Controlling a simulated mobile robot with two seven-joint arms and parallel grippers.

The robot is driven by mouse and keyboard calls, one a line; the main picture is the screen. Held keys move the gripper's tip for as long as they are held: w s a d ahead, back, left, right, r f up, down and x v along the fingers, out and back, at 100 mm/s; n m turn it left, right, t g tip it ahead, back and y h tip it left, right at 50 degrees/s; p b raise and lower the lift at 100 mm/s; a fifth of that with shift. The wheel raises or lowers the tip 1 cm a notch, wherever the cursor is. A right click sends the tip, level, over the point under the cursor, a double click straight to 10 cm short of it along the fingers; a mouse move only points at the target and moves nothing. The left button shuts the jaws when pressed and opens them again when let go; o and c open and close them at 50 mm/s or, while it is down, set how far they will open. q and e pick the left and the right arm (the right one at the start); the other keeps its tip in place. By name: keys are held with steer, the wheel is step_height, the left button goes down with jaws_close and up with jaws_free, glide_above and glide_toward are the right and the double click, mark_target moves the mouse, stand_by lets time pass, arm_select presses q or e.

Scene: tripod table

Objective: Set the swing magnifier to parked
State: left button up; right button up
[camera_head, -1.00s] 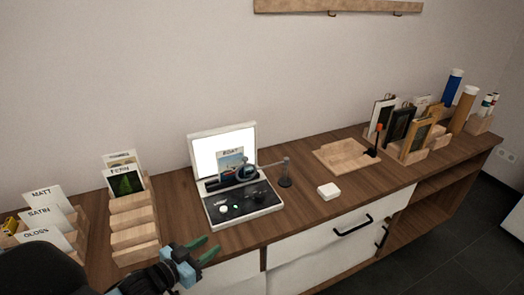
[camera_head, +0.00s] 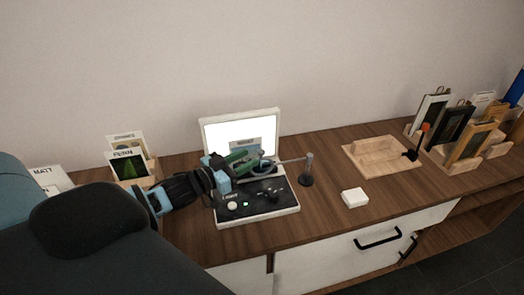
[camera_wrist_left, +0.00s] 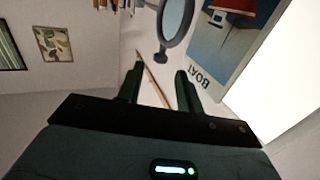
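The swing magnifier (camera_head: 290,162) has a round dark-rimmed lens on a thin grey arm, reaching left from a dark post (camera_head: 306,176) on the table. Its lens hangs in front of the BOAT card on the light box (camera_head: 279,195). In the left wrist view the lens (camera_wrist_left: 175,20) and its small dark knob (camera_wrist_left: 160,57) are just beyond the fingertips. My left gripper (camera_head: 247,163) is at the lens's left side and partly covers it. Its green fingers also show apart and empty in the left wrist view (camera_wrist_left: 158,80). My right gripper is out of view.
The BOAT card (camera_wrist_left: 222,40) leans against the bright screen. A white block (camera_head: 354,198) and a wooden tray (camera_head: 382,158) lie to the right. Card racks stand at the left, framed pictures (camera_head: 470,140) at the far right. The front table strip is fairly clear.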

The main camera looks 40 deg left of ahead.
mark_target(259, 153)
arm_select(q)
steer(key=shift+x, duration=2.95)
steer(key=shift+c, duration=0.2)
jaws_close()
